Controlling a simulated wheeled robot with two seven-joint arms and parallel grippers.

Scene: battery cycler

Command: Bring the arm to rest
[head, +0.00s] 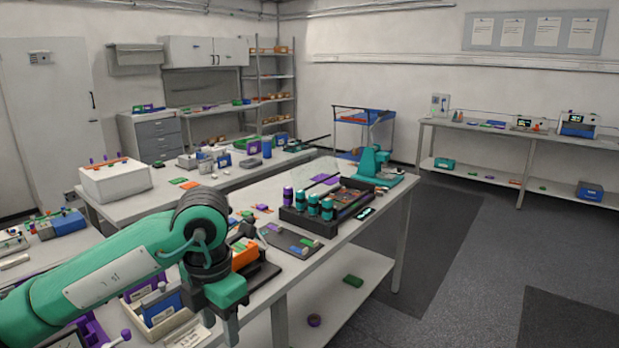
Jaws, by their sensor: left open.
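My left arm (130,270) is green with dark joints and comes in from the lower left. Its gripper (232,325) points down at the lower middle of the head view, over the near end of the white workbench. The jaws are open, and I see nothing held between them. The fingertips are near the lower picture edge and partly hidden by the wrist. My right gripper is not in view.
A black rack with several teal and purple battery cells (313,207) stands on the bench. An orange block (244,255) lies close behind the gripper. A bin with a blue item (160,306) is left of it. The floor at right (470,260) is clear.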

